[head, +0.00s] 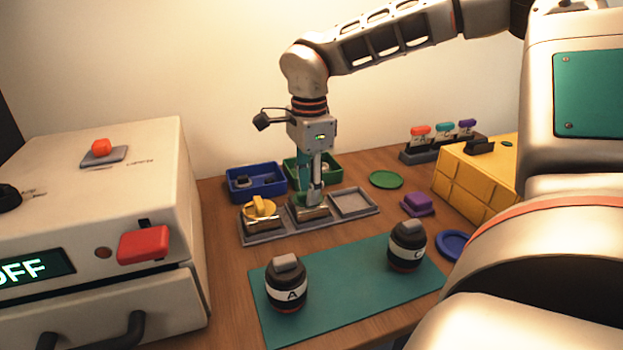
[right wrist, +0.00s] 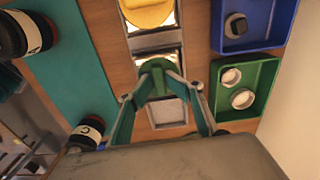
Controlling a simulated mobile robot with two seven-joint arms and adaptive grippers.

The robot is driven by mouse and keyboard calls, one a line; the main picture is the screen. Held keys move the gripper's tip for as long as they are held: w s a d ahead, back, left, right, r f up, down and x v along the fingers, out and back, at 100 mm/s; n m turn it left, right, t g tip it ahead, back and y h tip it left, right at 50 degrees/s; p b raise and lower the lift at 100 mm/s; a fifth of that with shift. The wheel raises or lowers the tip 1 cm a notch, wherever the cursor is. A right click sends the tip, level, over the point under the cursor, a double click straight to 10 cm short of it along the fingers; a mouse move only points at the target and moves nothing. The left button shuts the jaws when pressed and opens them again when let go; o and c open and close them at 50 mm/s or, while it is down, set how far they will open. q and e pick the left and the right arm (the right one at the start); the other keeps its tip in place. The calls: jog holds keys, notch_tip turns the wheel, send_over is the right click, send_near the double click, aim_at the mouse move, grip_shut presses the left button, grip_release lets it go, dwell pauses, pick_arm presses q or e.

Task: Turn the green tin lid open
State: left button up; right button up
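The green tin sits in the middle compartment of the grey tray (head: 248,239), mostly hidden by my right gripper in the head view. Its round green lid (right wrist: 157,66) shows in the right wrist view. My right gripper (head: 310,199) points straight down over it. In the right wrist view its fingers (right wrist: 160,84) narrow to the lid's raised middle and look shut on it, though the contact is partly hidden. My left gripper is not in view.
The tin with the yellow lid (head: 261,208) stands in the left compartment; the right one is empty. Blue (head: 268,190) and green (right wrist: 264,72) bins stand behind. Lens A (head: 286,285) and lens C (head: 406,247) stand on the teal mat (head: 345,290). A white machine (head: 100,220) fills the left.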

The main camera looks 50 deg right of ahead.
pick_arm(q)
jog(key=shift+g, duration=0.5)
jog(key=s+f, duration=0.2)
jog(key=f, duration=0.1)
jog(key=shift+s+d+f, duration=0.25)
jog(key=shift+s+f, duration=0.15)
pick_arm(e)
jog(key=f, duration=0.2)
jog(key=shift+s+f+g, duration=0.3)
jog(key=shift+w+d+r, duration=0.1)
jog(key=shift+d+r, duration=0.05)
jog(key=shift+r, duration=0.35)
jog(key=r, duration=0.2)
jog(key=r+p, duration=0.1)
jog(key=r, duration=0.4)
jog(key=shift+w+r+p, duration=0.15)
jog(key=shift+w+p, duration=0.1)
jog(key=shift+p, duration=0.15)
jog(key=shift+r, duration=0.6)
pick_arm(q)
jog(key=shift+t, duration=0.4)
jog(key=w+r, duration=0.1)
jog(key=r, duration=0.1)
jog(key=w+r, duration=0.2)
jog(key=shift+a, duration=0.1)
pick_arm(e)
jog(key=shift+r, duration=0.1)
